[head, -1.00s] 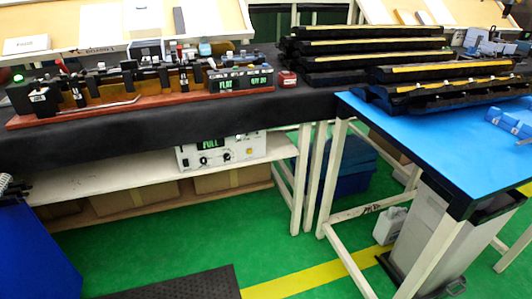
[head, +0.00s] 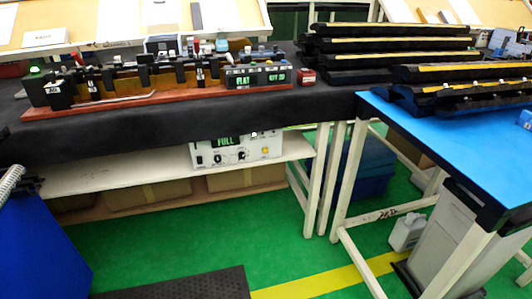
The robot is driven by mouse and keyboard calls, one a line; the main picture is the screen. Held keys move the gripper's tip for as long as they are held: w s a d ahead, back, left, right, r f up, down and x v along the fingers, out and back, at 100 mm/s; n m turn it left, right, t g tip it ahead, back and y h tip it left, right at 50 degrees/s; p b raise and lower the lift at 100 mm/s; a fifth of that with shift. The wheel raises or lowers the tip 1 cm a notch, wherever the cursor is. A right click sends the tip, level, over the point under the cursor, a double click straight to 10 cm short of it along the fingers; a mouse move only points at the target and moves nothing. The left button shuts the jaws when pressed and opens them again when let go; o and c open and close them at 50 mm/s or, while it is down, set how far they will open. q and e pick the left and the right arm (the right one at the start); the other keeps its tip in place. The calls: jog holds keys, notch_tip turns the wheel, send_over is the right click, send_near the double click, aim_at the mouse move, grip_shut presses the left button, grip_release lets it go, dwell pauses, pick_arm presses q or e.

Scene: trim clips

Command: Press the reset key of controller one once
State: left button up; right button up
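A white controller box (head: 212,157) with a green display reading "FULL", dark knobs and a yellow button sits on the shelf under the black-topped bench. I cannot read which controller number it bears or tell which control is the reset key. On the bench a fixture with a red base (head: 150,101) carries a black unit (head: 257,77) with green displays, one reading "FLAT". Neither of my grippers is in view.
The black bench (head: 180,128) overhangs the white shelf (head: 110,174), which has cardboard boxes (head: 148,194) below. A blue-topped table (head: 440,130) stands right, with stacked black trim parts (head: 385,50) behind. Green floor (head: 200,245) is open in front, with a dark mat (head: 185,283).

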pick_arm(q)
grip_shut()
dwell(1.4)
